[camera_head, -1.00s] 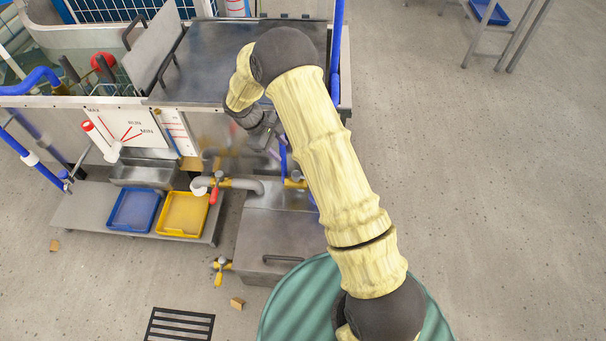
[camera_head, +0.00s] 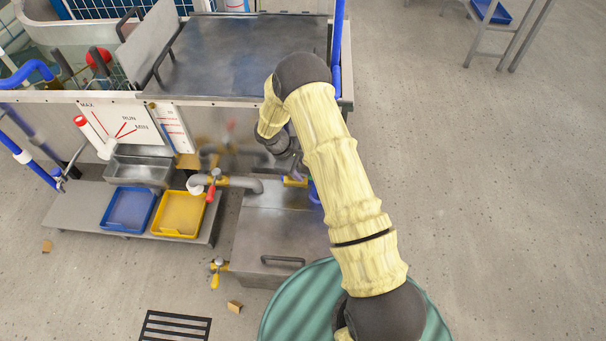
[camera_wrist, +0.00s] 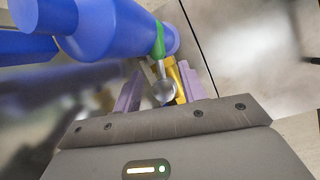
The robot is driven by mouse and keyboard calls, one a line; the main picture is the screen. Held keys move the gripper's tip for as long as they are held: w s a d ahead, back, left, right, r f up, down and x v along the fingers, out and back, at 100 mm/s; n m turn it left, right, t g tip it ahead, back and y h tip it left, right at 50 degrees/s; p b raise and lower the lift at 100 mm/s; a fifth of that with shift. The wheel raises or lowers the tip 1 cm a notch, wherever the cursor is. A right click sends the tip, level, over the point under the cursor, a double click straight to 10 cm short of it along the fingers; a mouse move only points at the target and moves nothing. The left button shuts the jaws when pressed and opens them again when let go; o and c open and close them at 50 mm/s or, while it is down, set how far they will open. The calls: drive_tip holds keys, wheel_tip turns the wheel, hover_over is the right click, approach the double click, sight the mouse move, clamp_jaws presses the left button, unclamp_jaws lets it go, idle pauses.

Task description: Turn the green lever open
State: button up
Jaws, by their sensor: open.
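The green lever (camera_wrist: 159,40) shows in the wrist view, in front of the end of a thick blue pipe (camera_wrist: 105,30). Below it are a round metal part (camera_wrist: 164,91) and a yellow fitting (camera_wrist: 176,78). My gripper (camera_wrist: 161,72) is open, its two purple fingers either side of the metal part and the yellow fitting. I cannot tell whether a finger touches the lever. In the head view my gripper (camera_head: 298,170) is beside the tank's front, near a yellow fitting (camera_head: 294,182); the green lever cannot be made out there.
A steel box with a handle (camera_head: 283,260) stands below my gripper. A grey pipe with a red-handled valve (camera_head: 211,190) lies left of it. A blue tray (camera_head: 129,209) and a yellow tray (camera_head: 180,213) sit on a low shelf.

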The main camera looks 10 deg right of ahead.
drive_tip(key=shift+x, duration=1.1)
drive_tip(key=shift+c, duration=0.3)
clamp_jaws()
drive_tip(key=shift+w+r+n+t+p, duration=0.1)
drive_tip(key=shift+r+n+t+p, duration=0.1)
drive_tip(key=shift+n+t+p, duration=0.3)
drive_tip(key=shift+w+d+f+n, duration=0.15)
drive_tip(key=shift+w+n, duration=0.05)
drive_tip(key=shift+n, duration=0.8)
drive_tip(key=shift+o, duration=0.3)
unclamp_jaws()
